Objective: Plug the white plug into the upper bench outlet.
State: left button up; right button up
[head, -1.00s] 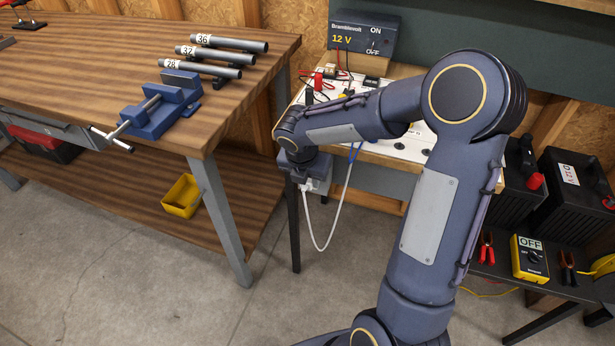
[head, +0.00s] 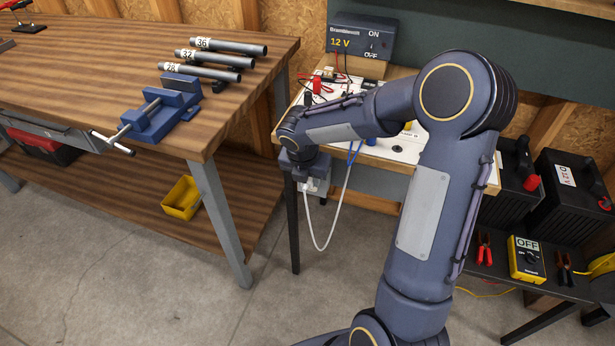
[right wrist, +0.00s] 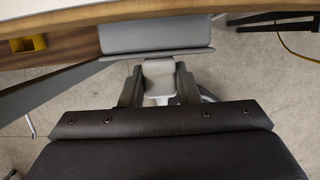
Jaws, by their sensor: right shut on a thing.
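My right gripper (head: 303,180) is at the left front corner of the small bench, just below its top. It is shut on the white plug (right wrist: 158,76), which sits between the two fingers in the right wrist view. A white cord (head: 337,215) hangs in a loop below. A grey box (right wrist: 155,38) under the bench edge lies directly ahead of the plug; it also shows beside the gripper in the head view (head: 321,184). Plug and box look very close; I cannot tell whether they touch. The outlet's sockets are hidden. My left gripper is out of view.
The workbench (head: 110,100) at left carries a blue vise (head: 160,110) and labelled pipes. A yellow bin (head: 182,198) sits on the lower shelf.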

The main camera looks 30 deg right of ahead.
jog(key=shift+d, duration=0.1)
jog(key=o, duration=1)
jog(key=shift+w, duration=0.1)
jog(key=shift+o, duration=0.2)
jog(key=s+a+r+m+t+y+p, duration=0.1)
jog(key=s+a+r+m+p, duration=0.15)
jog(key=s+r+m, duration=0.45)
jog(key=s+a+r+m+y+p, duration=0.1)
jog(key=s+r+m+p, duration=0.2)
jog(key=s+r+m, duration=0.45)
jog(key=s+a+r+m+t+y+p, duration=0.2)
jog(key=s+a+r+m+y+p, duration=0.1)
jog(key=s+m, duration=0.6)
jog(key=a+r+m+y, duration=0.1)
jog(key=a+r+m, duration=0.1)
jog(key=a+m, duration=0.1)
jog(key=shift+s+m+t, duration=0.25)
jog(key=shift+m+t, duration=0.05)
jog(key=shift+m, duration=0.45)
